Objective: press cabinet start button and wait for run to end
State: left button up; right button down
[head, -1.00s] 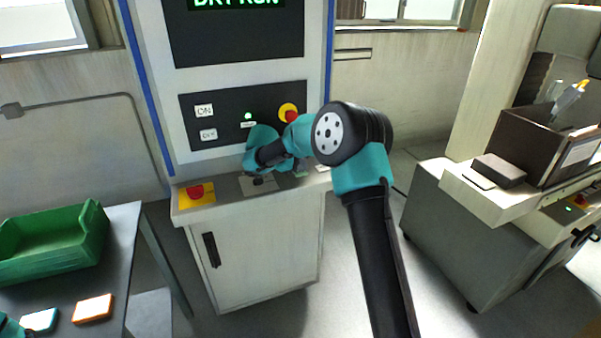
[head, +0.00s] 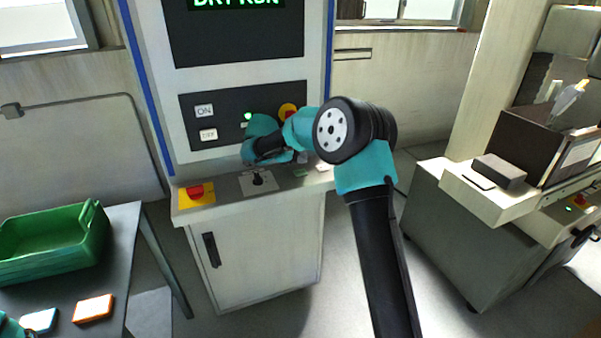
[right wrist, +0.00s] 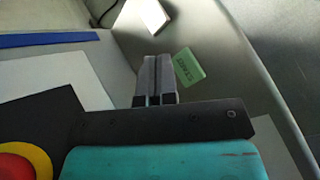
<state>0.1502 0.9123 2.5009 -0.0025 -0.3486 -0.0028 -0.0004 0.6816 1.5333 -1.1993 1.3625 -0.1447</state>
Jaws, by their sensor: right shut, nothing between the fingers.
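The cabinet (head: 180,110) stands ahead in the head view. Its screen (head: 240,35) shows green letters, cut off at the top, that look like DRY RUN. The control panel (head: 190,120) below carries an ON key (head: 204,111), a second white key (head: 208,135), a lit green light or button (head: 248,116) and a red knob on yellow (head: 287,111), partly covered by my arm. I cannot tell which control is the start button. My right gripper (right wrist: 157,62) is shut and empty near the cabinet. My left gripper is out of view; only a teal sliver shows at bottom left.
The cabinet ledge holds a red button on a yellow plate (head: 195,191), a small black joystick (head: 258,179) and a green tag (right wrist: 189,67). A green bin (head: 50,245) sits on the left table. A grey machine (head: 470,220) stands right. The floor between is clear.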

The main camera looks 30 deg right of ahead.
aim_at(300, 172)
jog(key=shift+r, duration=1.55)
jog(key=shift+a, duration=0.1)
